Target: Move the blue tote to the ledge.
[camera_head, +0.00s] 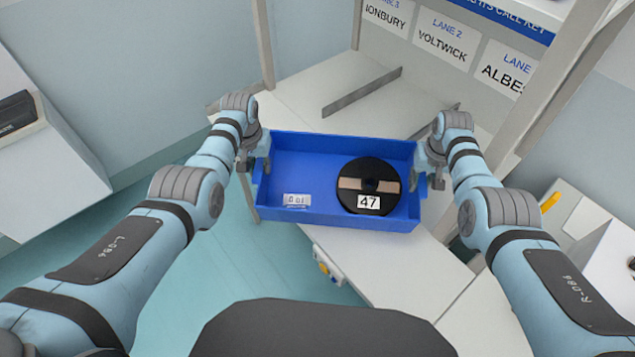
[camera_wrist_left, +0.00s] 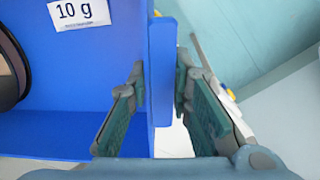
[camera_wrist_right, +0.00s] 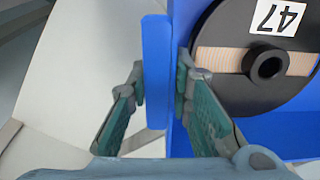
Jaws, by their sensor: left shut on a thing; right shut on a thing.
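The blue tote (camera_head: 310,147) is held between my two arms in the head view, over the front edge of a pale work surface. A black reel (camera_head: 388,170) with a "47" label and a small white label card (camera_head: 297,200) lie inside it. My left gripper (camera_head: 252,168) is shut on the tote's left wall, which shows between its fingers in the left wrist view (camera_wrist_left: 162,75). My right gripper (camera_head: 428,168) is shut on the right wall, seen between its fingers in the right wrist view (camera_wrist_right: 157,70). I cannot tell whether the tote's underside touches the surface.
The pale work surface (camera_head: 330,80) extends behind the tote, with a grey divider (camera_head: 361,92) standing on it. Lane signs (camera_head: 442,40) hang at the back, between upright posts (camera_head: 560,80). A white cabinet (camera_head: 50,170) stands at the left. Floor shows at front left.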

